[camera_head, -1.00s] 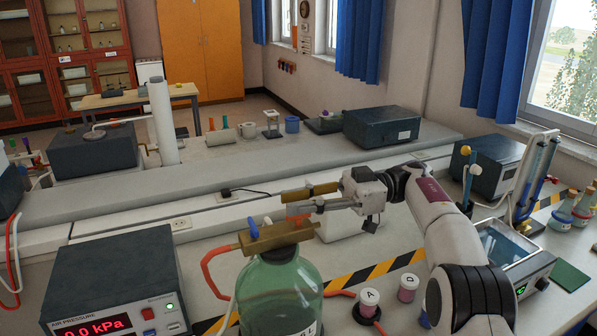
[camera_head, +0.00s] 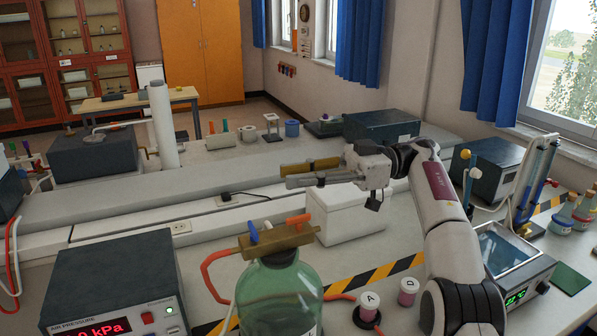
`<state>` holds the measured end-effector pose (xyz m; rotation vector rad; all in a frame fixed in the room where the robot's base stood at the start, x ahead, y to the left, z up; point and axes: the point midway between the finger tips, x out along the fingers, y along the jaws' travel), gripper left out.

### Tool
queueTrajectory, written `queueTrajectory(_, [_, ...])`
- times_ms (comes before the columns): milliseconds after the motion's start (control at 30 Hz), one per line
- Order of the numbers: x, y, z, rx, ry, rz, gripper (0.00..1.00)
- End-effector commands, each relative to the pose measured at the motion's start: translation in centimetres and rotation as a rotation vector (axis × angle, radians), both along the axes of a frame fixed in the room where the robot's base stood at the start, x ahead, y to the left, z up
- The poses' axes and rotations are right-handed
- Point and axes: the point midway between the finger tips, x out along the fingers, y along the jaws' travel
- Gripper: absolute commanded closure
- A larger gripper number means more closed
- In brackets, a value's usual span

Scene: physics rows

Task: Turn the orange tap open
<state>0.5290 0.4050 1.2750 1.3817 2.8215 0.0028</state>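The orange tap (camera_head: 298,219) sits on the right part of a brass bar (camera_head: 275,240) on top of a green glass bottle (camera_head: 280,295). Its handle lies roughly level, pointing right. A blue tap (camera_head: 253,230) stands on the bar's left part, tilted up. My gripper (camera_head: 288,175) hangs above and behind the orange tap in the picture, fingers pointing left. Its far finger's brass-coloured pad shows above the grey near finger, with a gap between them. It looks open and empty, apart from the tap.
An air pressure box (camera_head: 118,285) with a red kPa display stands at left. A white box (camera_head: 345,213) is behind the bottle. Jars A (camera_head: 369,302) and D (camera_head: 408,290) stand to its right. An orange hose (camera_head: 208,270) curves left of the bottle.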

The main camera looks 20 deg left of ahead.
Motion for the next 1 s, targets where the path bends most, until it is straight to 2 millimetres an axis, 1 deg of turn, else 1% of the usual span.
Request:
queueTrajectory(333, [-0.14, -0.06, 0.66, -0.001, 0.001, 0.001, 0.77])
queueTrajectory(1000, [-0.16, -0.06, 0.70, 0.007, -0.009, 0.001, 0.77])
